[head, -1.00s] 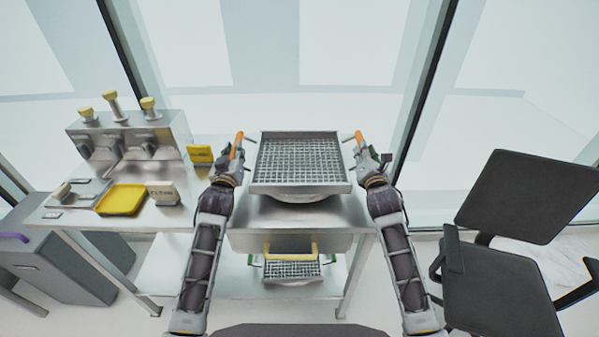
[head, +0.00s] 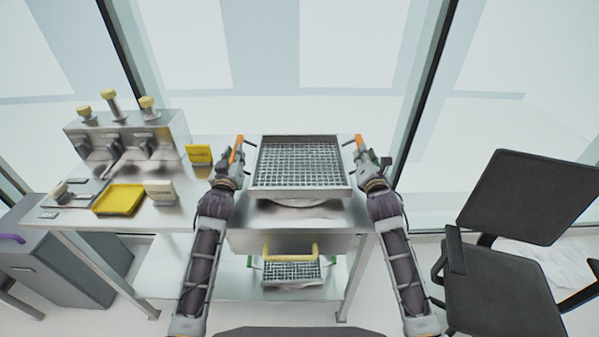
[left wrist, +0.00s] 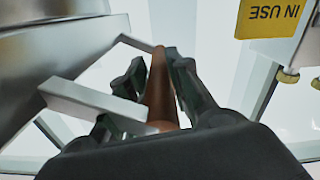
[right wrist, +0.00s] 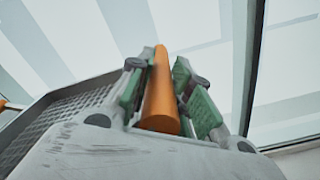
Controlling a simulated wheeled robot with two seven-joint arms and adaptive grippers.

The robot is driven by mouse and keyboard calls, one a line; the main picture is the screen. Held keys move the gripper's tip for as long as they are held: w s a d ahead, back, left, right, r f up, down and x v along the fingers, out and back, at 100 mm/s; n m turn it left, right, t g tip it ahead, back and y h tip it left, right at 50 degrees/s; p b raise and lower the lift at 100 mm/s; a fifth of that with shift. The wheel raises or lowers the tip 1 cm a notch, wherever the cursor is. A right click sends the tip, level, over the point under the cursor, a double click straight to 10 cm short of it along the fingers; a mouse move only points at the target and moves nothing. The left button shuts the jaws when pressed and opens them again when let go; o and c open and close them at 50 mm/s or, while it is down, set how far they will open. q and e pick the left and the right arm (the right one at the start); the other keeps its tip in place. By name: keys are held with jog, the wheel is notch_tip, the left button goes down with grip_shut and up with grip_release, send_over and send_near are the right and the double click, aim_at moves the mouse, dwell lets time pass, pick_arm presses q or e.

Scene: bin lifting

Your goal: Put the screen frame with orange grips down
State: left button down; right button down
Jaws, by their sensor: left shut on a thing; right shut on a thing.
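The screen frame (head: 300,190) is a square metal tray with a wire mesh, roughly level above the bench top, over a pale round thing (head: 300,207). Its orange grips stick out at both sides. My left gripper (head: 234,158) is shut on the left orange grip (head: 238,146); the left wrist view shows the grip (left wrist: 160,90) between the fingers. My right gripper (head: 368,160) is shut on the right orange grip (head: 359,141), also clear in the right wrist view (right wrist: 161,95). Whether the frame touches the round thing is hard to tell.
A dispenser with yellow knobs (head: 125,135), a yellow tray (head: 119,199) and a yellow sign (head: 199,154) stand at the left of the bench (head: 180,217). A second screen with a yellow handle (head: 290,270) lies on the lower shelf. A black chair (head: 500,285) stands right.

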pick_arm(q)
jog(key=shift+a+f, duration=0.15)
jog(key=shift+a, duration=0.1)
pick_arm(e)
jog(key=shift+d+f, duration=0.2)
jog(key=shift+d, duration=0.05)
pick_arm(q)
jog(key=c, duration=1.7)
grip_release()
jog(key=shift+f, duration=0.15)
pick_arm(e)
jog(key=c, duration=1.7)
grip_release()
jog(key=shift+f, duration=0.1)
pick_arm(q)
jog(key=o, duration=0.4)
pick_arm(e)
jog(key=o, duration=0.4)
pick_arm(q)
jog(key=shift+s+d, duration=0.1)
jog(key=shift+s, duration=0.05)
pick_arm(e)
jog(key=shift+a, duration=0.15)
